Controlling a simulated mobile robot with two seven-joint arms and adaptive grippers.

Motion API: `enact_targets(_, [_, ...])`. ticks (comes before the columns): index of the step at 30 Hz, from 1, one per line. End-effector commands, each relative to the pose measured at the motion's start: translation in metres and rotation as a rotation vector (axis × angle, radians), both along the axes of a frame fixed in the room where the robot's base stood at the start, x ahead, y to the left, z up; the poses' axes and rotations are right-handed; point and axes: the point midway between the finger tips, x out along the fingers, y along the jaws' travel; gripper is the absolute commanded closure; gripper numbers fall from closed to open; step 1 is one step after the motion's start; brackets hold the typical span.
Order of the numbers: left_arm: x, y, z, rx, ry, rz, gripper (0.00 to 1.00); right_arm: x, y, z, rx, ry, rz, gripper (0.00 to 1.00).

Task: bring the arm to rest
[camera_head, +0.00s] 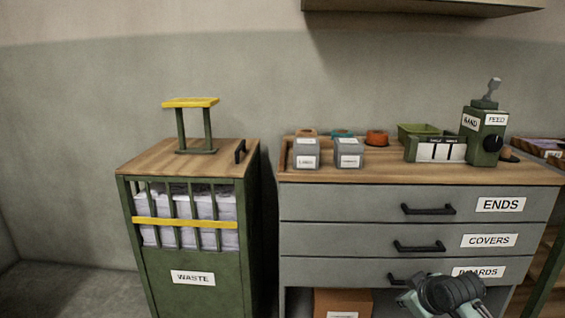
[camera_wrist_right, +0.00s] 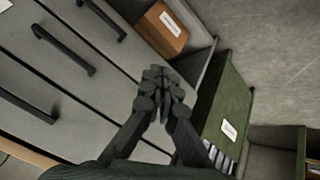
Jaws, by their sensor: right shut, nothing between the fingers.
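My right gripper (camera_head: 440,294) is at the bottom right of the head view, in front of the lowest drawer labelled BOARDS (camera_head: 476,272), partly covering its label. In the right wrist view the right gripper (camera_wrist_right: 164,92) has its dark fingers together, with nothing held between them. It hangs in open space in front of the grey drawer unit. My left gripper is in neither view.
The grey drawer unit (camera_head: 350,204) has dark handles (camera_head: 428,209). An orange-brown box (camera_head: 343,302) sits below; it also shows in the wrist view (camera_wrist_right: 162,28). The green waste cabinet (camera_head: 190,297) stands left. Small bins (camera_head: 349,153) and a hand feed device (camera_head: 484,135) stand on top.

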Motion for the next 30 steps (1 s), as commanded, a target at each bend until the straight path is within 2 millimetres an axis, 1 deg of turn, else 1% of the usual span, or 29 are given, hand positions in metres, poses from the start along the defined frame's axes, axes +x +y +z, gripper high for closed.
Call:
enact_targets(1, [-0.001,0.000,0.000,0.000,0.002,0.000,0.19,-0.024,0.004,-0.038,0.023,0.050,-0.033,1.00])
enact_targets(2, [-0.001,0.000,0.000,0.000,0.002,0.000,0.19,-0.038,0.005,-0.057,0.035,0.074,-0.056,1.00])
enact_targets(3, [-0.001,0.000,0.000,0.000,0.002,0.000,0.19,-0.057,0.007,-0.081,0.048,0.105,-0.086,1.00])
enact_targets(5, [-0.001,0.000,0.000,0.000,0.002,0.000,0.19,-0.088,0.009,-0.116,0.066,0.153,-0.130,1.00])
enact_targets(6, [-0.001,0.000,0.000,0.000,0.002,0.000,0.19,-0.110,0.010,-0.138,0.075,0.184,-0.162,1.00])
enact_targets(8, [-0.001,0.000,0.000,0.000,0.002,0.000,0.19,-0.144,0.012,-0.168,0.087,0.231,-0.208,1.00])
enact_targets(9, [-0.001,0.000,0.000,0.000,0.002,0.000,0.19,-0.167,0.014,-0.186,0.093,0.259,-0.238,1.00])
enact_targets(11, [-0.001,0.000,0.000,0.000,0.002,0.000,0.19,-0.200,0.015,-0.209,0.098,0.299,-0.279,1.00])
enact_targets(12, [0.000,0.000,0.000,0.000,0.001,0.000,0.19,-0.221,0.016,-0.222,0.101,0.324,-0.304,1.00])
enact_targets(15, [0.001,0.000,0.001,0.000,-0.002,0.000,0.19,-0.263,0.017,-0.245,0.104,0.370,-0.356,1.00])
enact_targets(18, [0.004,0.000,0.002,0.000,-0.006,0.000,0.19,-0.290,0.018,-0.258,0.103,0.398,-0.387,1.00])
enact_targets(19, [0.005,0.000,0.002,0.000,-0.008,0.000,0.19,-0.296,0.018,-0.260,0.103,0.404,-0.393,1.00])
enact_targets(21, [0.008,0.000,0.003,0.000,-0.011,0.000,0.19,-0.303,0.018,-0.263,0.104,0.410,-0.402,1.00])
enact_targets(30, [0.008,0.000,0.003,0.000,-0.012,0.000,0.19,-0.303,0.018,-0.263,0.103,0.411,-0.402,1.00])
